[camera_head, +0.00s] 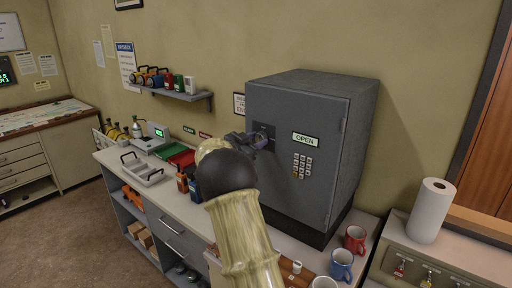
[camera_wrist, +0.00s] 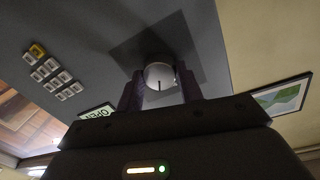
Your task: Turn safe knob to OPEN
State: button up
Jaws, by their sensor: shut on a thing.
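The grey safe (camera_head: 340,165) stands on the counter. Its door carries a white sign reading OPEN (camera_head: 305,139), which also shows in the wrist view (camera_wrist: 97,113). The round silver knob (camera_wrist: 160,75) sits on a dark square plate (camera_wrist: 150,45) on the door and has a dark line on its face. My gripper (camera_wrist: 160,90) is shut on the knob, one finger on each side of it. In the head view my gripper (camera_head: 258,138) is at the door's left part and mostly hides the knob.
A keypad (camera_head: 302,166) is on the door below the sign. Mugs, including a red one (camera_head: 355,239) and a blue one (camera_head: 341,264), stand right of the safe. A grey tray (camera_head: 148,170) and small bottles (camera_head: 182,182) are on the counter at left. A shelf (camera_head: 180,93) hangs above.

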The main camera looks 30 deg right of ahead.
jog(key=m+b, duration=0.5)
jog(key=m, duration=0.1)
jog(key=shift+f, duration=0.15)
jog(key=m+b, duration=0.4)
jog(key=shift+t+y, duration=0.3)
jog(key=shift+t, duration=0.1)
jog(key=shift+r+m+b, duration=0.2)
jog(key=shift+m+b, duration=0.5)
jog(key=shift+m, duration=0.5)
jog(key=o, duration=1)
jog(key=shift+s+a, duration=0.1)
